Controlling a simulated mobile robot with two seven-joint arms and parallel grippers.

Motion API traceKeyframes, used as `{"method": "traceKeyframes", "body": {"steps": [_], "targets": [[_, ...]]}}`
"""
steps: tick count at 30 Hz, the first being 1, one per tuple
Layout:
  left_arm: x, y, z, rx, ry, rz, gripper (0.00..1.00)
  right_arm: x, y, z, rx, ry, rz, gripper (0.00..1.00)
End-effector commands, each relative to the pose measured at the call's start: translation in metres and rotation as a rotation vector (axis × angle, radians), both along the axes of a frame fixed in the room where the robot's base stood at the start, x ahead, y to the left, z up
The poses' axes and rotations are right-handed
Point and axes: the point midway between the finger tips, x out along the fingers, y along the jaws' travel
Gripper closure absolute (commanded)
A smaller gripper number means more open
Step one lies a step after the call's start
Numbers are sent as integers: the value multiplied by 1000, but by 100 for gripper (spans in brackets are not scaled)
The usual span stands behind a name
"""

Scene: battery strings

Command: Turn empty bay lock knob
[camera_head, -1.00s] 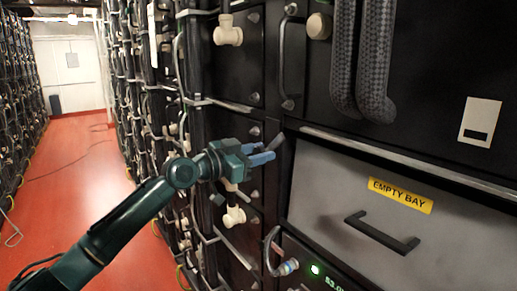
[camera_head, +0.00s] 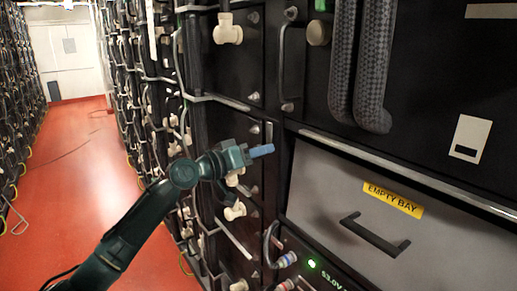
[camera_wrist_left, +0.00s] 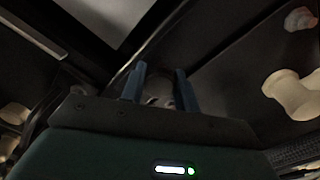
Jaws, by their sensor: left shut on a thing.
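The empty bay is a grey panel with a yellow "EMPTY BAY" label (camera_head: 393,200) and a black bar handle (camera_head: 375,234). My left gripper (camera_head: 262,151) is at the upper left corner of this panel, its blue fingers pointing right at the dark frame. In the head view the fingers overlap and hide what they hold. In the left wrist view, the two blue fingers (camera_wrist_left: 160,88) stand on either side of a dim, rounded grey piece, apparently the lock knob (camera_wrist_left: 158,99). The fingers are shut on it. My right gripper is not in view.
Thick braided hoses (camera_head: 374,70) hang above the bay. A unit with a green light (camera_head: 311,264) and cable plugs sits below it. Cream fittings (camera_head: 228,29) stick out of the rack at left. The red-floored aisle (camera_head: 75,190) is free.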

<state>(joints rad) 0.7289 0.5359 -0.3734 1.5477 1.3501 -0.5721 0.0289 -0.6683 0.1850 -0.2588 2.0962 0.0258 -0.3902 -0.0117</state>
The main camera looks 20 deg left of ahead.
Motion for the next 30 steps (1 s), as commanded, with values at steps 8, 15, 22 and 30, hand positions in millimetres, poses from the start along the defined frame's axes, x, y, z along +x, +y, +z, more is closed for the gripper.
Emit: {"method": "traceKeyframes", "body": {"steps": [8,15,22,30], "targets": [[0,1,2,-38,25,2,92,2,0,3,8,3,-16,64],[0,1,2,-41,26,2,92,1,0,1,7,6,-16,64],[0,1,2,-40,25,2,61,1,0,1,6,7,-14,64],[0,0,1,-37,27,1,48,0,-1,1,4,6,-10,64]]}}
